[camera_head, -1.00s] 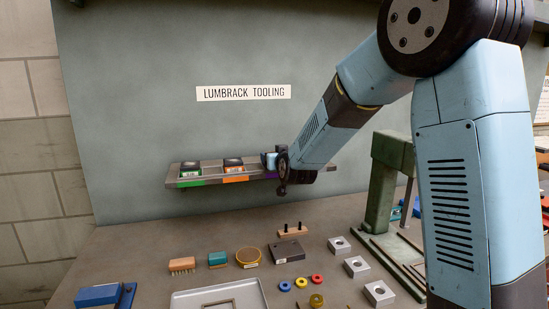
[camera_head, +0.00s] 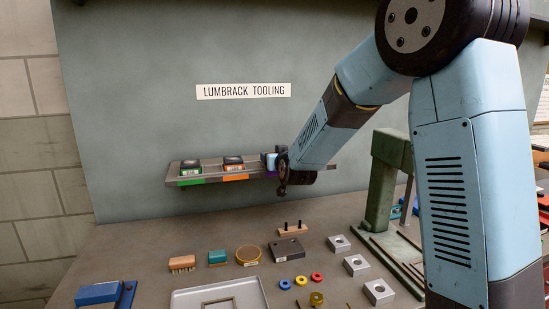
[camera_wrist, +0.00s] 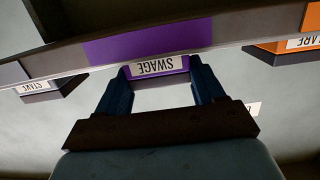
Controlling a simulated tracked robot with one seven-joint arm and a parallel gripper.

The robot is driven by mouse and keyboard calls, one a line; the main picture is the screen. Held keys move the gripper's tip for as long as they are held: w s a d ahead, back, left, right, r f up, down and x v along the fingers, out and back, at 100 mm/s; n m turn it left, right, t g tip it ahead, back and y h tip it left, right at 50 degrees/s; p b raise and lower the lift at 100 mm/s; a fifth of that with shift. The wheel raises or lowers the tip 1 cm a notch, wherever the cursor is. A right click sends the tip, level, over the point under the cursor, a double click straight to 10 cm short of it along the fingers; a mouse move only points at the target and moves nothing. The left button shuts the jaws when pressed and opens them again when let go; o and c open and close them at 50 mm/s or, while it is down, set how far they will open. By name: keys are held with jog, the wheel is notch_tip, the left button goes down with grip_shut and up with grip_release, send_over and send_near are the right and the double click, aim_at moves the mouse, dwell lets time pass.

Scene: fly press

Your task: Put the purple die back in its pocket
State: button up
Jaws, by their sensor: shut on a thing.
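The purple die (camera_wrist: 152,66), labelled SWAGE, is between the two fingers of my gripper (camera_wrist: 160,72) in the wrist view, which looks upside down. My gripper is shut on it. The die lies against the purple strip (camera_wrist: 150,44) on the front edge of the rack, lined up with that strip. Whether it sits fully down in its pocket is hidden. In the head view my gripper (camera_head: 279,162) is at the right part of the wall rack (camera_head: 216,174), and my wrist hides most of the die and its pocket.
A green-marked die (camera_head: 190,170) and an orange-marked die (camera_head: 235,167) sit on the rack left of my gripper. The wrist view shows a die labelled STAKE (camera_wrist: 50,88) on the other side. A green press (camera_head: 387,180) stands right, below my arm. Blocks, rings and a tray (camera_head: 185,299) cover the bench.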

dwell(0.8)
jog(key=o, duration=1.8)
jog(key=shift+c, duration=0.2)
jog(key=shift+s+f, duration=0.1)
jog(key=shift+s, duration=0.05)
jog(key=v, duration=1.3)
jog(key=shift+s, duration=0.25)
jog(key=shift+d, duration=0.1)
jog(key=s+d+m+g+h, duration=0.1)
jog(key=s+d+g, duration=0.2)
jog(key=s+d, duration=0.3)
jog(key=s+d+m+g+h, duration=0.1)
jog(key=s+d, duration=0.6)
jog(key=s, duration=0.7)
jog(key=s+d+m+g+h, duration=0.1)
jog(key=s+d+g+h, duration=0.1)
jog(key=s+d+g, duration=0.4)
jog(key=s, duration=0.4)
jog(key=shift+d, duration=0.35)
